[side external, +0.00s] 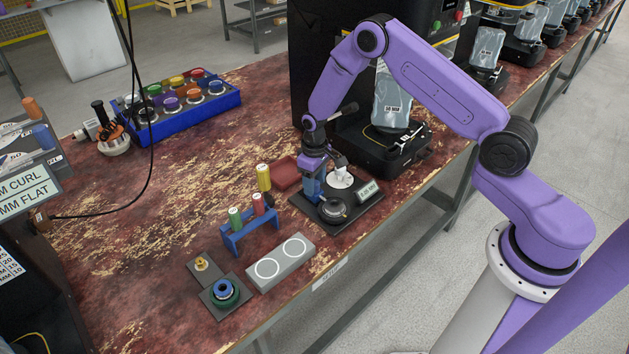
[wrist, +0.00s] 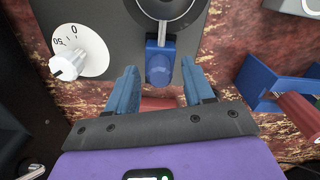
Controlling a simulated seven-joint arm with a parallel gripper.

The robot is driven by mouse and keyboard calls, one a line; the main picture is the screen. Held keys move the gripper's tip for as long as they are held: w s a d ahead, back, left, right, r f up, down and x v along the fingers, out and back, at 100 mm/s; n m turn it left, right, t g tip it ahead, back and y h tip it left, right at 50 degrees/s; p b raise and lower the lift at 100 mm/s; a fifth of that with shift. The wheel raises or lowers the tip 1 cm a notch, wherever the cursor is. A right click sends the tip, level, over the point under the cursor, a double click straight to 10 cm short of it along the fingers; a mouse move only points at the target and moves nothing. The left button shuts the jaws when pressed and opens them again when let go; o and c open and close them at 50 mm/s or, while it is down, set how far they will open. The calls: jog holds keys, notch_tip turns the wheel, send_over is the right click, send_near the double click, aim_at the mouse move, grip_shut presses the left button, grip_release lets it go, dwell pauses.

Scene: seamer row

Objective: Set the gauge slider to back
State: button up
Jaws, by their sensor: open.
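In the wrist view, a blue block with a rounded knob (wrist: 160,66), apparently the gauge slider, sits on the grey plate below the round part. A white dial with a knob (wrist: 80,50) is to its left. My gripper (side external: 316,180) is low over the fixture. In the wrist view its blue fingers (wrist: 161,88) are open, one on each side of the blue knob, with gaps visible.
A blue stand with red and green cylinders (side external: 250,232) and a grey block with two white rings (side external: 280,262) are close by. A yellow cylinder (side external: 263,178) and red tray (side external: 286,172) stand behind. A black machine (side external: 385,145) is beyond the fixture. The bench's left middle is clear.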

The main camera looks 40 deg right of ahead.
grip_shut()
jog(key=shift+w, duration=2)
grip_release()
notch_tip(320, 180, up, 17)
jog(key=shift+r, duration=0.2)
